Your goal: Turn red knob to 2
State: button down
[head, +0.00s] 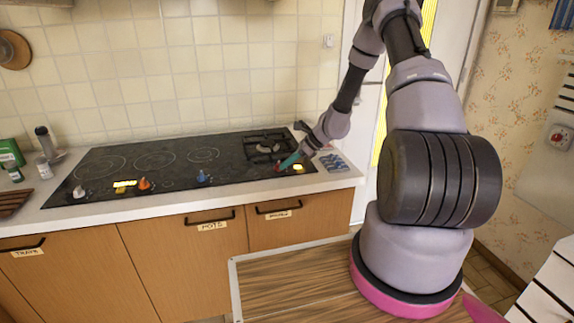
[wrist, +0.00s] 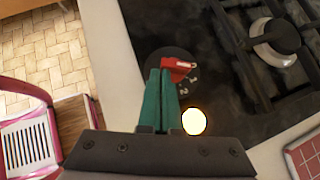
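The red knob (wrist: 180,65) is on the black stovetop in the wrist view, with a white mark on its right end. Small white numerals show just below and right of it. My gripper (wrist: 161,71) has two green fingers close together, their tips against the left part of the knob. The fingers look shut beside the knob rather than around it, though the contact is partly hidden. In the head view, my gripper (head: 281,167) reaches down to the stovetop's front right, and only a bit of the red knob (head: 277,168) shows.
A lit yellow lamp (wrist: 194,122) lies just right of the fingers. The gas burner grate (wrist: 270,50) is to the right. An orange knob (head: 145,184) and a blue knob (head: 202,177) stand further left on the stovetop. Wooden cabinets (head: 180,250) are below.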

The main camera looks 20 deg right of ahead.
jog(key=shift+s+a, duration=0.15)
jog(key=shift+a, duration=0.15)
jog(key=shift+s+a, duration=0.2)
jog(key=shift+a, duration=0.55)
jog(key=shift+w+d, duration=0.1)
jog(key=shift+w, duration=0.05)
dwell(1.2)
